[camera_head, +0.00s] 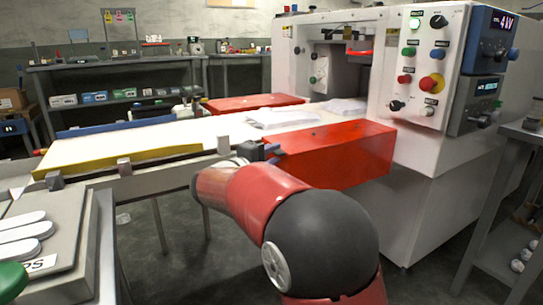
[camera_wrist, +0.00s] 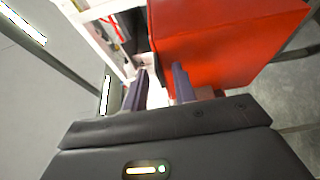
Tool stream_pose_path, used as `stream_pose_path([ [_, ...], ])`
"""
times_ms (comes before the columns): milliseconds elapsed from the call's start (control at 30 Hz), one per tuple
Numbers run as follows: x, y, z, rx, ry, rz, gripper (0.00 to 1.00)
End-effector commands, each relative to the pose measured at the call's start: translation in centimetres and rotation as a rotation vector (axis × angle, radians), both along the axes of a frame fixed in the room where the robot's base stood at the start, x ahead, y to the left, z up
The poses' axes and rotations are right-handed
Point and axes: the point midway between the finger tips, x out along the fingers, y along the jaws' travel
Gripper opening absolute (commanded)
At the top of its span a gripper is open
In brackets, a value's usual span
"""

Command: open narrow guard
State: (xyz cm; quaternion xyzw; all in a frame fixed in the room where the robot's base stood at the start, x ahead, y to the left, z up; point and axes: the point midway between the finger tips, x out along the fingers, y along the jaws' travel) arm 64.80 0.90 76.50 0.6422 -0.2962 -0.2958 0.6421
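A red box-shaped guard (camera_head: 335,155) runs along the near side of the white conveyor table, next to the machine. It fills the upper right of the wrist view (camera_wrist: 225,40). I cannot tell whether it is the narrow guard; a second red cover (camera_head: 250,102) lies across the table. My gripper (camera_head: 262,152) is at the left end of the near red guard. In the wrist view, my gripper's two dark fingers (camera_wrist: 160,78) stand apart, with the guard's left edge just beyond them. No held thing shows between them. I cannot tell whether they touch the guard.
The white conveyor table (camera_head: 190,137) has a yellow rail (camera_head: 120,161) along its near edge and flat white pieces (camera_head: 283,116) on top. The white machine's control panel (camera_head: 425,65) stands at right. A grey bench (camera_head: 75,240) is at lower left.

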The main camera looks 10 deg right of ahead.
Motion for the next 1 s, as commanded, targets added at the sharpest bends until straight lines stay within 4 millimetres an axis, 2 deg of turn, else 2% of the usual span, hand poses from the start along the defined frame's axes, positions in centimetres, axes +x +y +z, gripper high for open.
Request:
stream_pose_path([
  [133,0.0,0.0,0.0,0.000,0.000,0.000,0.27],
  [333,0.0,0.0,0.0,0.000,0.000,0.000,0.01],
  [367,0.0,0.0,0.0,0.000,0.000,0.000,0.00],
  [767,-0.1,-0.1,0.1,-0.001,0.006,0.000,0.00],
  [1000,-0.4,-1.5,1.5,-0.023,0.068,-0.002,0.00],
])
